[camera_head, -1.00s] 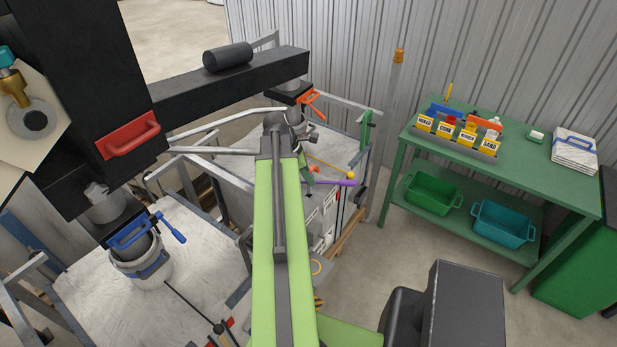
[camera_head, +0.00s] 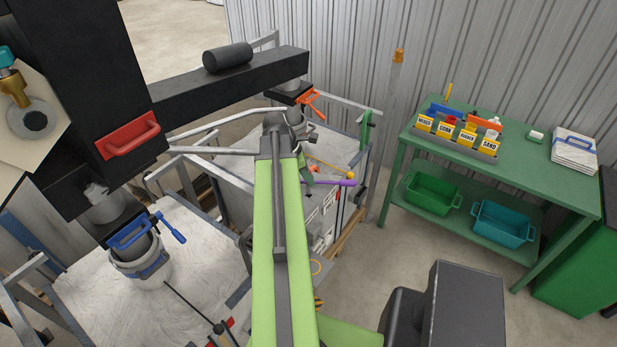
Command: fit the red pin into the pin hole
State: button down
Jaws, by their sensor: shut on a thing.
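My gripper (camera_head: 301,133) is at the far end of my lime-green arm, below the orange handle at the black beam's end. It is small and partly covered by my own arm and wrist. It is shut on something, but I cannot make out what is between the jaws. I cannot pick out the red pin or the pin hole with certainty.
An orange handle (camera_head: 311,102), a purple bar (camera_head: 335,183) and a green clamp (camera_head: 367,127) are close to my gripper. A black beam (camera_head: 215,85) hangs above. A green bench (camera_head: 545,175) stands at right; open floor lies before it.

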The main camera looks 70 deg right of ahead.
aim_at(309, 193)
jog(key=shift+f+b, duration=2.6)
jog(key=c, duration=1.3)
grip_release()
jog(key=shift+c, duration=0.2)
jog(key=shift+r, duration=0.1)
jog(key=p+v, duration=1.1)
jog(key=v, duration=0.1)
jog(key=shift+s, duration=0.1)
